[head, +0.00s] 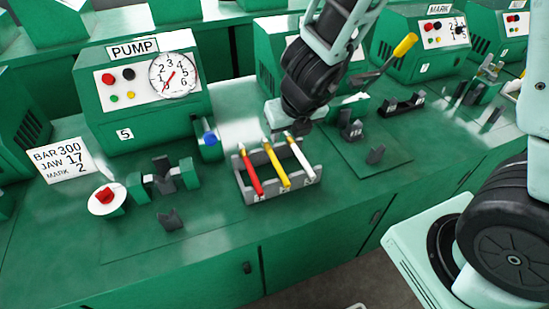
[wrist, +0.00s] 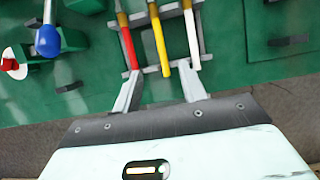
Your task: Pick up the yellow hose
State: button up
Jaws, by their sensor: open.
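The yellow hose (head: 275,163) lies between a red hose (head: 249,171) and a white hose (head: 301,156) in a grey rack (head: 240,184) on the green bench. In the wrist view the yellow hose (wrist: 159,45) runs from the top toward the gap between my fingers. My gripper (wrist: 160,92) is open and empty. Its left finger is near the lower end of the red hose and its right finger near the lower end of the white hose. In the head view my arm reaches in behind the rack, and the fingers are not clearly visible.
A pump box with a gauge (head: 172,75) stands behind the rack on the left. A blue-ended lever (head: 210,138), a red knob (head: 104,195) and a small vise (head: 163,172) are left of the rack. A yellow-handled lever (head: 405,46) is at right. The bench front is clear.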

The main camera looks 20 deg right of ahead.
jog(key=b, duration=0.6)
send_near(275, 158)
notch_tip(275, 158, down, 3)
jog(key=shift+r, duration=0.15)
jog(key=shift+w+r+b+x, duration=0.1)
jog(key=shift+w+b+x, duration=0.15)
jog(key=shift+x, duration=0.75)
jog(key=shift+w+r+b+x, duration=0.1)
jog(key=shift+b+x, duration=0.25)
jog(key=shift+x, duration=0.65)
jog(key=shift+w+b+x, duration=0.2)
jog(key=shift+b+x, duration=0.1)
jog(key=shift+x, duration=0.7)
jog(key=shift+f+b, duration=0.25)
jog(key=shift+b, duration=0.1)
grip_shut()
